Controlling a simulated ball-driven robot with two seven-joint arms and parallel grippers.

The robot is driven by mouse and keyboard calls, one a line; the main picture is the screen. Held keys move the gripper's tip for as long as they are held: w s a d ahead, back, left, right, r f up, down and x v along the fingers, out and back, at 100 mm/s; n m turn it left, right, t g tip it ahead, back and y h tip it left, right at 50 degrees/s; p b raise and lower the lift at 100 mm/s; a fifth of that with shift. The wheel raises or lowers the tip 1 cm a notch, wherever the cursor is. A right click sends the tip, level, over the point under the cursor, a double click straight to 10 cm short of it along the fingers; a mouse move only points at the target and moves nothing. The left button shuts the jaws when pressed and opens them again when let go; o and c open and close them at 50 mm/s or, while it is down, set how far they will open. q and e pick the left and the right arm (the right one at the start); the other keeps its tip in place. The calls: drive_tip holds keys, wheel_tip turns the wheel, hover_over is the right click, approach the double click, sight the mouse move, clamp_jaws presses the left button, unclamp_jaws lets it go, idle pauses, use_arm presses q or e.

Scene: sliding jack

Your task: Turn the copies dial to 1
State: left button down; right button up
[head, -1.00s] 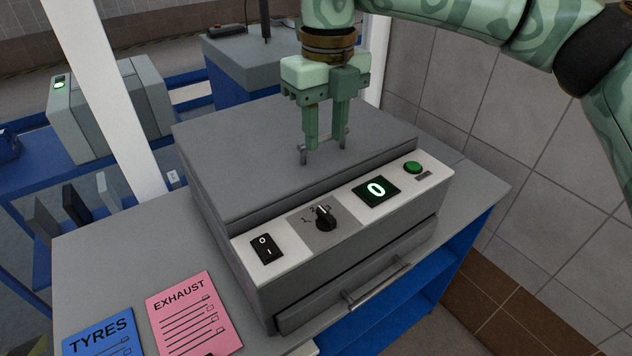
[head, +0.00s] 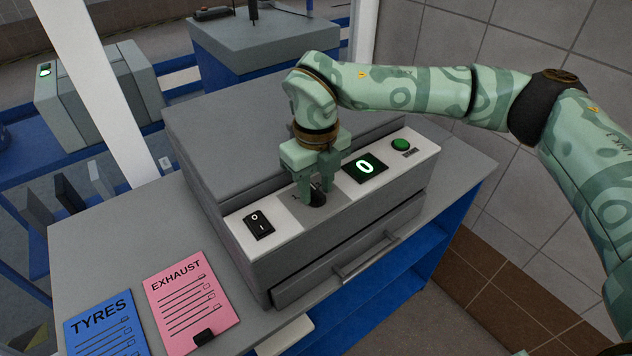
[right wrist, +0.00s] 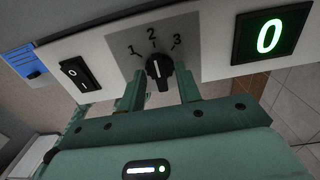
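The copies dial (head: 316,198) is a black knob on the light front strip of a grey machine (head: 235,165). In the right wrist view the dial (right wrist: 158,71) has the marks 1, 2 and 3 around it, and its white line points up at about 2. My right gripper (head: 317,192) is over the dial, pointing down. In the right wrist view its two fingers (right wrist: 160,80) stand on either side of the dial, open, with a gap showing on each side. In the head view the fingers hide part of the dial. My left gripper is not in view.
A black rocker switch (head: 258,224) sits left of the dial. A display (head: 365,168) reading 0 and a green button (head: 401,144) are to its right. A pink EXHAUST sheet (head: 190,300) and a blue TYRES sheet (head: 105,325) lie on the bench at left.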

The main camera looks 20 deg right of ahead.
clamp_jaws()
idle(0.3)
drive_tip(key=n+p, duration=0.1)
drive_tip(key=n, duration=0.2)
drive_tip(key=shift+r+n, duration=0.15)
drive_tip(key=shift+n, duration=0.25)
drive_tip(key=n+p, duration=0.1)
drive_tip(key=n, duration=0.4)
idle(0.4)
unclamp_jaws()
